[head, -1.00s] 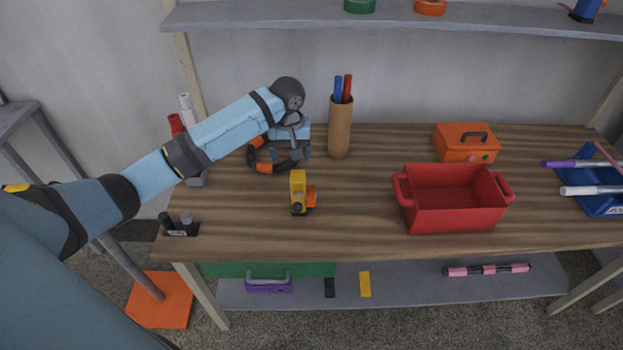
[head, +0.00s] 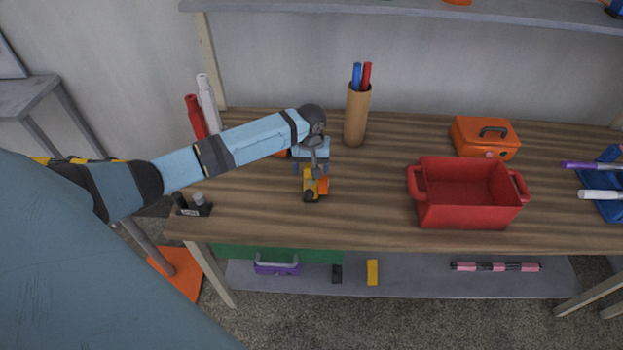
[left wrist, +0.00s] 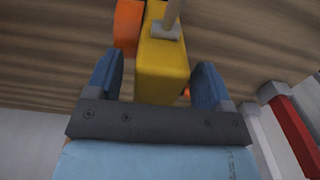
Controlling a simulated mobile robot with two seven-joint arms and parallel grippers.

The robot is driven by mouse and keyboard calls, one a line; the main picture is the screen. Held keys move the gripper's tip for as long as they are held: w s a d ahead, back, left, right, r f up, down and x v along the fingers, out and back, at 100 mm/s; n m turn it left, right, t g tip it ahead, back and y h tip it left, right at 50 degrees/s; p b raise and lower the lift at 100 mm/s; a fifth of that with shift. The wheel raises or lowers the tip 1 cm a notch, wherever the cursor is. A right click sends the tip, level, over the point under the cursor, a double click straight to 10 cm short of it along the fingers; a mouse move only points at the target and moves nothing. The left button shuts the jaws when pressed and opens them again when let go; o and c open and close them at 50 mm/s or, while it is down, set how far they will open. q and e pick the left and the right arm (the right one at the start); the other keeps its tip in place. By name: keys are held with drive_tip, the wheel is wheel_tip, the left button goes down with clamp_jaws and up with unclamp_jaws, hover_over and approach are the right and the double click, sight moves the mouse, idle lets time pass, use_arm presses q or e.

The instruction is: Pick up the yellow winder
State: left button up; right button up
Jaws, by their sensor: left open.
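The yellow winder (head: 309,184) stands on the wooden table, with an orange part (head: 323,186) at its right side. In the head view its upper part is hidden by my left gripper (head: 311,170), which is right above it. In the left wrist view the winder (left wrist: 163,72) lies between the two blue fingers of the left gripper (left wrist: 157,85). The fingers are open, with a gap visible on each side of the yellow body. My right gripper is not in view.
A brown pen holder (head: 356,115) stands behind and to the right of the gripper. The table between winder and bin is clear.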

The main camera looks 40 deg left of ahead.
use_arm(q)
drive_tip(key=shift+w+f, duration=0.1)
drive_tip(key=shift+f, duration=1.2)
drive_tip(key=shift+r, duration=0.1)
drive_tip(key=c, duration=1.2)
